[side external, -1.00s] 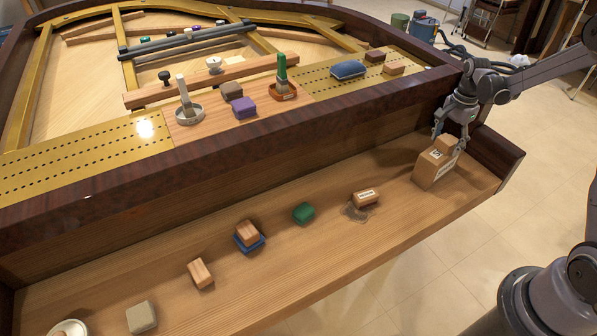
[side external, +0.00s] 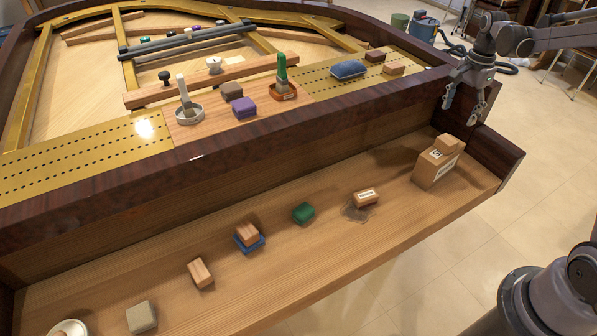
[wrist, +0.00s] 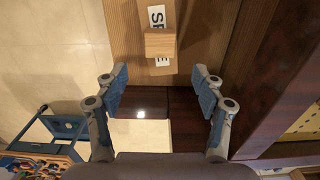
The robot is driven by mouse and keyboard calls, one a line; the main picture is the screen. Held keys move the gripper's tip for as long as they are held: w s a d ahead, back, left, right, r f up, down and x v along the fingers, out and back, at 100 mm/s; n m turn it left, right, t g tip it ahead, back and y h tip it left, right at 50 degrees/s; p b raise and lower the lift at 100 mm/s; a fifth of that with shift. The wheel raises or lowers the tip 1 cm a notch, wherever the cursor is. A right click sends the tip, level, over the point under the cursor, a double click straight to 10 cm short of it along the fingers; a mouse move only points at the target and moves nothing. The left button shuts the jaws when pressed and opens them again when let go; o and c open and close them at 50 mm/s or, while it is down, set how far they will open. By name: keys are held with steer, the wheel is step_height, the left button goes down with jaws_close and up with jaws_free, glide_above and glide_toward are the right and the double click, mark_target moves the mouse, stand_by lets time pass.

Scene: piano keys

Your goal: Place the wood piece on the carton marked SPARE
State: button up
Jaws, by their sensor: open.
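The carton (side external: 433,172) stands at the right end of the wooden ledge, with a white label on its front. In the wrist view its top label (wrist: 157,17) is partly covered, with the letters "SP" showing. A small tan wood piece (side external: 446,144) rests on top of the carton; it also shows in the wrist view (wrist: 160,43), lying across the label. My gripper (side external: 460,113) is open and empty, above the carton and apart from the wood piece. Its spread fingers also show in the wrist view (wrist: 160,72).
The ledge (side external: 330,260) holds a labelled block (side external: 366,197), a green block (side external: 303,212), a wood block on a blue base (side external: 247,234) and several others. The dark piano rim (side external: 300,130) rises behind, and a dark end wall (side external: 497,155) closes the ledge on the right.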

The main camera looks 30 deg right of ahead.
steer(key=s+a+r+n+t, duration=0.2)
steer(key=s+a+r+n, duration=0.15)
steer(key=a, duration=0.35)
steer(key=s+a+r+n+t, duration=0.1)
steer(key=s+a+r+n, duration=0.1)
steer(key=a+r+n, duration=0.4)
steer(key=s+a+f+n+t, duration=0.3)
steer(key=s+a+n, duration=0.5)
steer(key=a, duration=0.4)
steer(key=shift+s+f+t, duration=0.15)
steer(key=shift+f+t, duration=0.15)
steer(key=shift+t, duration=0.3)
